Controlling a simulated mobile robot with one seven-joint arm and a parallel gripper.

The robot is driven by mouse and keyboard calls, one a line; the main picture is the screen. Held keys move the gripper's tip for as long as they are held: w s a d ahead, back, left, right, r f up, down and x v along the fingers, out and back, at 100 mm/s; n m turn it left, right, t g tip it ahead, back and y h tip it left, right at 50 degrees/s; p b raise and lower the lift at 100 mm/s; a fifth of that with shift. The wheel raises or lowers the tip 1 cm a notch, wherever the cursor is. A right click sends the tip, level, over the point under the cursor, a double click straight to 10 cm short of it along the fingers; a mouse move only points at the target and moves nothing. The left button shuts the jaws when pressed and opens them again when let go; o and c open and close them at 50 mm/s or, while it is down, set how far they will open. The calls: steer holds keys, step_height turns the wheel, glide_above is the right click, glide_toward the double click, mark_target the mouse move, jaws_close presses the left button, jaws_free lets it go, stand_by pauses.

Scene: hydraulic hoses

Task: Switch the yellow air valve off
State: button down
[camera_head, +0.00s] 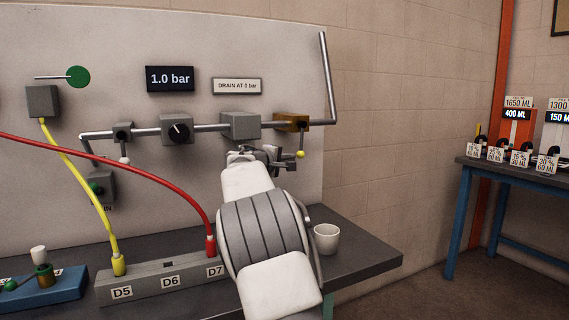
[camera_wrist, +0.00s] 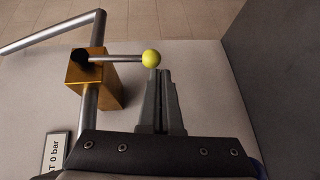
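The yellow air valve is a brass-yellow block (camera_head: 291,122) on the pipe at the right end of the panel, and it also shows in the wrist view (camera_wrist: 88,75). Its thin lever hangs down in the head view and ends in a yellow ball (camera_head: 300,154). In the wrist view the lever points right from the block to the ball (camera_wrist: 151,58). My gripper (camera_head: 274,157) is just left of the ball in the head view. In the wrist view its fingers (camera_wrist: 161,72) are together, empty, with their tips beside the ball. I cannot tell whether they touch it.
A display (camera_head: 170,78) reads 1.0 bar; a sign (camera_head: 237,86) reads DRAIN AT 0 bar. A regulator knob (camera_head: 178,131) and grey block (camera_head: 240,125) sit along the pipe. A white cup (camera_head: 326,238) stands on the bench below. Red (camera_head: 150,172) and yellow (camera_head: 80,180) hoses hang left.

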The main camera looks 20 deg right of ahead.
steer(key=shift+d+f, duration=0.25)
steer(key=shift+d, duration=0.3)
stand_by(0.4)
